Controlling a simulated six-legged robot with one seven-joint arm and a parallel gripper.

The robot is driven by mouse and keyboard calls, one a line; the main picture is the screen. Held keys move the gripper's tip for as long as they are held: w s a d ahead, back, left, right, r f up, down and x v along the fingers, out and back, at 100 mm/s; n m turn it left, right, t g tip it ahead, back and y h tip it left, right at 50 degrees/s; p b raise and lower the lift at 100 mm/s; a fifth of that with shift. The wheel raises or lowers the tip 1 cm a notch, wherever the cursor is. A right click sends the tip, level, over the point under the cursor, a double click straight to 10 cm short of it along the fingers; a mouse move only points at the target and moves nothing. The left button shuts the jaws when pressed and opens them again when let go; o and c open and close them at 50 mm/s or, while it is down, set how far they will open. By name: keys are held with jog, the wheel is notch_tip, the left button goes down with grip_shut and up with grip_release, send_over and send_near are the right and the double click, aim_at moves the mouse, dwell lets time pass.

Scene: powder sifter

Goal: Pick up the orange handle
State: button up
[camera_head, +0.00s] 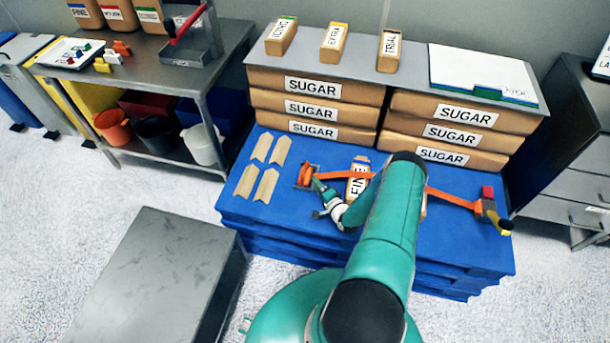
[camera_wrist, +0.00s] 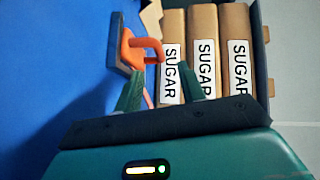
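The orange handle (camera_head: 306,174) sits on a small grey plate at the left end of an orange strap, on the blue pallet. In the wrist view the handle (camera_wrist: 147,45) shows as an orange loop just beyond my fingertips, nearer the left finger. My gripper (camera_head: 318,190) reaches over the pallet close to the handle. In the wrist view my gripper (camera_wrist: 160,72) is open, its two green fingers apart with nothing clearly between them. Whether a fingertip touches the handle I cannot tell.
A paper bag labelled FINE (camera_head: 357,185) lies under the strap (camera_head: 448,197), which runs right to a ratchet (camera_head: 491,209). Stacked SUGAR bags (camera_head: 315,88) stand behind. Several tan corner pieces (camera_head: 268,184) lie left of the handle. A grey metal box (camera_head: 165,265) stands front left.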

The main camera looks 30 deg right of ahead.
aim_at(306, 180)
jog(key=w, duration=0.2)
jog(key=w+f, duration=0.1)
jog(key=w, duration=0.5)
jog(key=shift+w+d+f, duration=0.15)
jog(key=shift+w+f, duration=0.1)
grip_shut()
